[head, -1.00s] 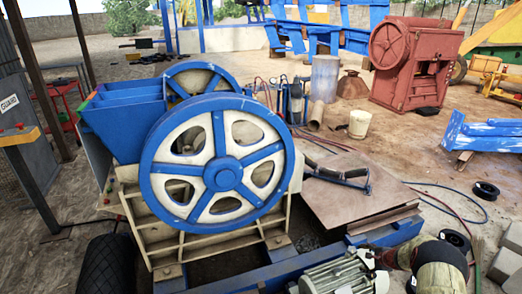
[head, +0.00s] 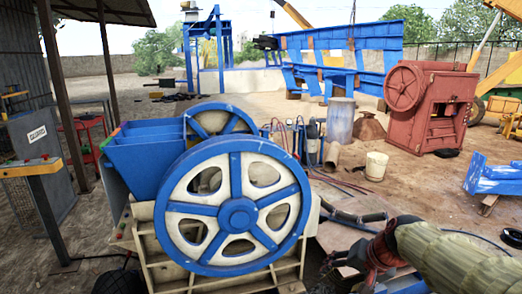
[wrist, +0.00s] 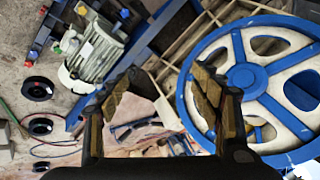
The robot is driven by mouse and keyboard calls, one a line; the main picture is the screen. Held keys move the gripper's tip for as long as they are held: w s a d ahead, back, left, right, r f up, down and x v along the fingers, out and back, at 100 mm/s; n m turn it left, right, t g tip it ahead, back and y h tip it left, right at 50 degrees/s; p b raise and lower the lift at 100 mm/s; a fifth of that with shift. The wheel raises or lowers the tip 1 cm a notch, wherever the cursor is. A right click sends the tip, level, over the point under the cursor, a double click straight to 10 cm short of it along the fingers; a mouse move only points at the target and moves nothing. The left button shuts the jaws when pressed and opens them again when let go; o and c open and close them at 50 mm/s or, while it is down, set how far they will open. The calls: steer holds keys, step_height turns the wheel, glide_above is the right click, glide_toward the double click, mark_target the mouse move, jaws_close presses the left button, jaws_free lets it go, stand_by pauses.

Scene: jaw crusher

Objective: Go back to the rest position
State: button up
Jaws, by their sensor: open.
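My gripper (head: 348,262) is low in the head view, right of the blue and white flywheel (head: 236,212) of the jaw crusher. My arm, in a tan cover, enters from the lower right. In the wrist view my gripper (wrist: 165,88) has its two fingers wide apart with nothing between them. The same flywheel (wrist: 240,76) lies beyond the right finger in that view. The fingertips are small and partly unclear in the head view.
A grey motor (wrist: 95,52) and black rings (wrist: 38,88) show in the wrist view. A red machine (head: 425,105), a white bucket (head: 376,166) and a grey cylinder (head: 340,120) stand behind. A control post (head: 45,190) stands at left. Open dirt ground lies at the back.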

steer(key=s+a+r+n+h, duration=0.1)
steer(key=s+n, duration=0.1)
steer(key=s, duration=0.9)
steer(key=s+a+n+h, duration=0.1)
steer(key=s+n, duration=0.2)
steer(key=s, duration=0.9)
steer(key=shift+s+r+h, duration=0.2)
steer(key=shift+r+h, duration=0.1)
steer(key=shift+r, duration=0.1)
